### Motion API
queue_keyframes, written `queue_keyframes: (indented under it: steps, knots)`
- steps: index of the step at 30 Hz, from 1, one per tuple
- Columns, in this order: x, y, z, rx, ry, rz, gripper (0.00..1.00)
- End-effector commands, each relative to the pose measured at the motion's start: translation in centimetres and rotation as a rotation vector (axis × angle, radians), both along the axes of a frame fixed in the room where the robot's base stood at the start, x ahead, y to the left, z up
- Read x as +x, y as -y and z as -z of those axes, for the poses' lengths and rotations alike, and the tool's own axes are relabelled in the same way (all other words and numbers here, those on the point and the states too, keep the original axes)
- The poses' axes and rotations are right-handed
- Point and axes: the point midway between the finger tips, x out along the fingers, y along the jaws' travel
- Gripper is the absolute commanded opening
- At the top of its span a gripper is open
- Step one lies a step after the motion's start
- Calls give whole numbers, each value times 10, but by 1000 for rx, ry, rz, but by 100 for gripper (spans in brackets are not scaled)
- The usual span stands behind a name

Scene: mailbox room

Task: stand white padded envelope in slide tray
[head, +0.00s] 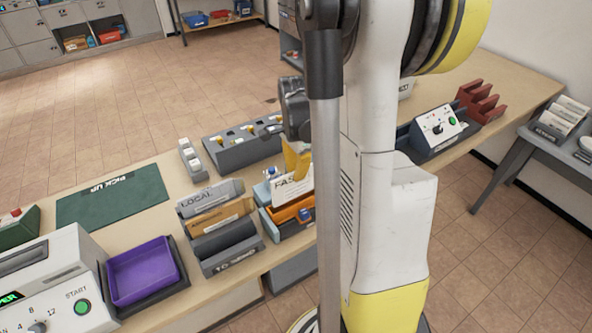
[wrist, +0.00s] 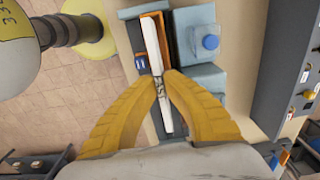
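My gripper (head: 297,160) has yellow fingers, pointing down over the counter. It is shut on the white padded envelope (head: 290,190), which is upright and shows dark lettering, partly cut off by my arm. In the wrist view the envelope (wrist: 152,40) is edge-on between the fingertips (wrist: 164,84), above a grey holder with orange inside (wrist: 180,22). The head view shows this holder (head: 292,229) below the envelope; I cannot tell whether they touch. Left of it is a grey tray (head: 232,262) with a "LOCAL" divider (head: 208,198) and a brown envelope. Neither holder is clearly the slide tray.
A blue-capped bottle (wrist: 210,42) stands close to the envelope. A grey box with several slots (head: 240,152) is behind. A purple tray (head: 143,272) and a machine with a START button (head: 50,285) are at left. The green mat (head: 112,197) is clear.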

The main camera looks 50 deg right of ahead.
Motion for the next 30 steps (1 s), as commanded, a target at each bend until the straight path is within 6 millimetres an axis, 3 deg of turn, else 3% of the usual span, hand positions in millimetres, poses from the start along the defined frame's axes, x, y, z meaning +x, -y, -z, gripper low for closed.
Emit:
queue_keyframes:
  steps: [30]
  knots:
    - [0,0,11,0,0,0,0]
